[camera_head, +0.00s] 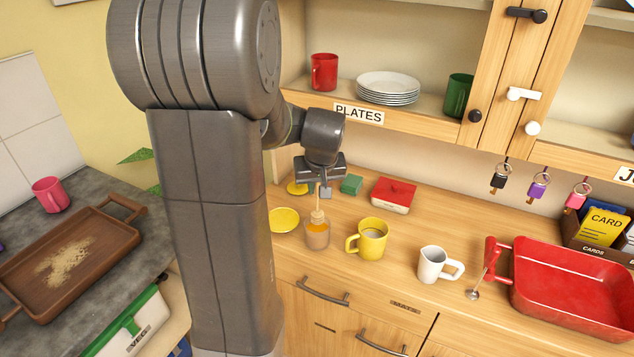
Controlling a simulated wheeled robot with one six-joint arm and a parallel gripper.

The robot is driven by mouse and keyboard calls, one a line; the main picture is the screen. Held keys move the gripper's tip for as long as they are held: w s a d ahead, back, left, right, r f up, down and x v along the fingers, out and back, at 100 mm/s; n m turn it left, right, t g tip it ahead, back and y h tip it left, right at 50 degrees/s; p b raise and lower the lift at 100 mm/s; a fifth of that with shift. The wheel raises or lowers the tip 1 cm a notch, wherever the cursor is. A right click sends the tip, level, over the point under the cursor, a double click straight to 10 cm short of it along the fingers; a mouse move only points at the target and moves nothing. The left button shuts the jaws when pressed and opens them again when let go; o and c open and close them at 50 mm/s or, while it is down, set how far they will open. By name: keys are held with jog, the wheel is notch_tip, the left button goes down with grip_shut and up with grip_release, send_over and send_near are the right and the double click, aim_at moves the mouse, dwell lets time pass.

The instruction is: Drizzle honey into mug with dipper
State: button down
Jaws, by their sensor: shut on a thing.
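My gripper (322,190) points down above the counter, shut on the thin upright handle of the wooden honey dipper (318,217). The dipper's ridged head is at the mouth of the honey jar (317,238); I cannot tell how far inside it is. The jar is clear, with orange honey in it. A yellow mug (372,242) stands upright just right of the jar, its handle toward the jar. It has something greyish inside, too small to make out.
A white jug-like cup (432,265), a metal-ended tool (474,293) and a red tray (575,312) lie to the right. A yellow dish (284,220), green block (351,184) and red box (393,195) are near the jar. The cabinet (400,122) overhangs behind.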

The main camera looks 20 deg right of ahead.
aim_at(317, 209)
jog(key=shift+f+b, duration=2.5)
jog(key=shift+f, duration=0.8)
jog(key=shift+r, duration=0.15)
jog(key=shift+r+p, duration=3.15)
jog(key=shift+r, duration=1.2)
